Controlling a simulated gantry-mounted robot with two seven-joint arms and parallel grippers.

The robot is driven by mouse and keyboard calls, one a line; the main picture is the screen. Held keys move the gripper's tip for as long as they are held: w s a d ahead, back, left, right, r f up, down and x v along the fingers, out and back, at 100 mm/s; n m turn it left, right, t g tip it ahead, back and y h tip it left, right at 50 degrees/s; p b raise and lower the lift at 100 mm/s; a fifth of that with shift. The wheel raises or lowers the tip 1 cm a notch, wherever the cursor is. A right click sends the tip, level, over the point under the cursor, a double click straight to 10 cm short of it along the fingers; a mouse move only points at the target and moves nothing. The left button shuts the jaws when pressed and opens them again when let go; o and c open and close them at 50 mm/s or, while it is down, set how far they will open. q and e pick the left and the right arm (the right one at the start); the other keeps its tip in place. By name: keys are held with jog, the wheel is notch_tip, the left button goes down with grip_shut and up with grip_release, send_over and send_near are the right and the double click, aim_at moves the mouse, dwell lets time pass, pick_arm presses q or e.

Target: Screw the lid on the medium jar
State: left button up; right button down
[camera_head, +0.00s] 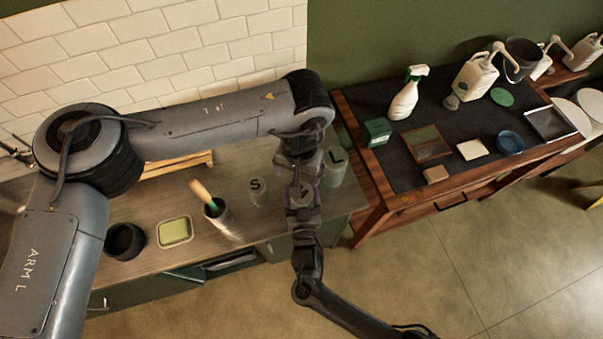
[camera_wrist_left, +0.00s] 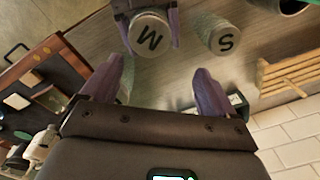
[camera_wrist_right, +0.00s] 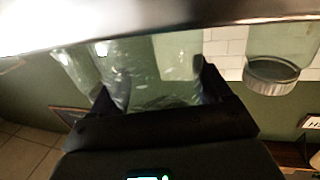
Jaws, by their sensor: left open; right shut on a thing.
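The medium jar is mostly hidden in the head view; its round grey lid marked M (camera_head: 302,196) shows between the grippers. In the left wrist view this lid (camera_wrist_left: 150,33) sits between my right gripper's two purple fingers (camera_wrist_left: 148,18). In the right wrist view the clear glass jar (camera_wrist_right: 165,75) fills the space between the fingers, which are shut on it. The lid appears to be over the jar's mouth; I cannot tell how tightly it sits. My left gripper (camera_wrist_left: 165,85) is open and empty, pointing down above the lid, apart from it.
A jar marked S (camera_head: 258,190) stands left of the medium jar, and one marked L (camera_head: 335,165) stands behind right. A cup with a brush (camera_head: 218,214), a green sponge tray (camera_head: 175,231) and a dark bowl (camera_head: 125,241) are on the counter. A dark-topped workbench (camera_head: 440,115) stands at right.

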aim_at(301, 200)
pick_arm(q)
jog(key=shift+s+d+r+n, duration=0.1)
jog(key=shift+r+n, duration=0.05)
jog(key=shift+n, duration=0.95)
jog(key=shift+s+d+g+h, duration=0.3)
jog(key=shift+d, duration=0.1)
jog(key=shift+s, duration=0.1)
jog(key=shift+f, duration=0.25)
jog(key=shift+f, duration=3.9)
jog(key=c, duration=1.1)
jog(key=m, duration=0.6)
